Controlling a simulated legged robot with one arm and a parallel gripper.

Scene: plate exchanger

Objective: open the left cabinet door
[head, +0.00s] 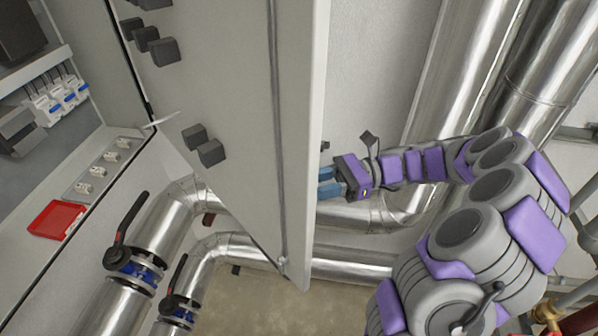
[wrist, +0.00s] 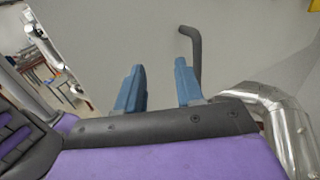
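The cabinet door (head: 225,85) stands swung out from the cabinet (head: 55,180), with its inner face and dark blocks towards the head camera. My gripper (head: 325,183) is at the outer side of the door, just right of its free edge, and its fingertips are partly hidden by that edge. In the wrist view my gripper (wrist: 158,80) has its two blue fingers apart with nothing between them. A dark bent handle (wrist: 195,50) stands just beyond the right finger, against a grey surface (wrist: 110,35) that looks like the door's outer face. I cannot tell whether a finger touches the door.
Inside the cabinet are blue-and-white breakers (head: 62,97), sockets (head: 100,172) and a red tray (head: 56,219). Insulated pipes with black-handled valves (head: 130,235) run below the door. Large shiny pipes (head: 460,75) stand behind my arm at right.

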